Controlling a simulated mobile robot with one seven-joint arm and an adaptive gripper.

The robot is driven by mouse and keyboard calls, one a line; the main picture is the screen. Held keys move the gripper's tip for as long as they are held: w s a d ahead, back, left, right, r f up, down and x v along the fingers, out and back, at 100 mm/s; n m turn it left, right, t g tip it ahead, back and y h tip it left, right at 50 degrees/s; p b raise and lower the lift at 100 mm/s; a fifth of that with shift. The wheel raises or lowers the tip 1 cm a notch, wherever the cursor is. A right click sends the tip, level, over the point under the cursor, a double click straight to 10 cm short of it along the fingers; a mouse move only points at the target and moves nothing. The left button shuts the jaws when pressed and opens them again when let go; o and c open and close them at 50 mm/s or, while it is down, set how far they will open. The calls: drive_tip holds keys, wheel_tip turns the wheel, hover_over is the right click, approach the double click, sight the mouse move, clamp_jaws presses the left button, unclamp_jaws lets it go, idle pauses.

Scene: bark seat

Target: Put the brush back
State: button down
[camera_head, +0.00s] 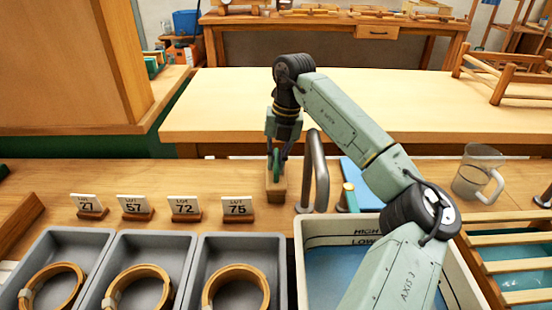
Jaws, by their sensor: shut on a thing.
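My gripper (277,152) points down over the bench, just left of the curved metal tap. It is shut on a thin green upright piece (276,168), which I take to be the brush's handle. Directly below is a small wooden block (276,189) on the bench. The green piece meets the top of this block. I cannot tell whether the block is a holder or part of the brush. The bristles are not visible, and the fingers partly cover the handle.
The metal tap (319,172) stands close right of my gripper, by the water basin (312,226). Lot cards (184,206) stand behind grey trays (194,250) holding wooden hoops. A glass jug (477,172) and slatted rack (510,240) are at right.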

drive_tip(key=c, duration=2.2)
unclamp_jaws()
drive_tip(key=shift+f, duration=0.15)
drive_tip(key=o, duration=0.5)
drive_tip(key=r, duration=0.4)
drive_tip(key=d+r, duration=0.1)
drive_tip(key=r, duration=0.3)
drive_tip(key=d+r+b, duration=0.1)
drive_tip(key=r, duration=0.3)
drive_tip(key=shift+r, duration=0.15)
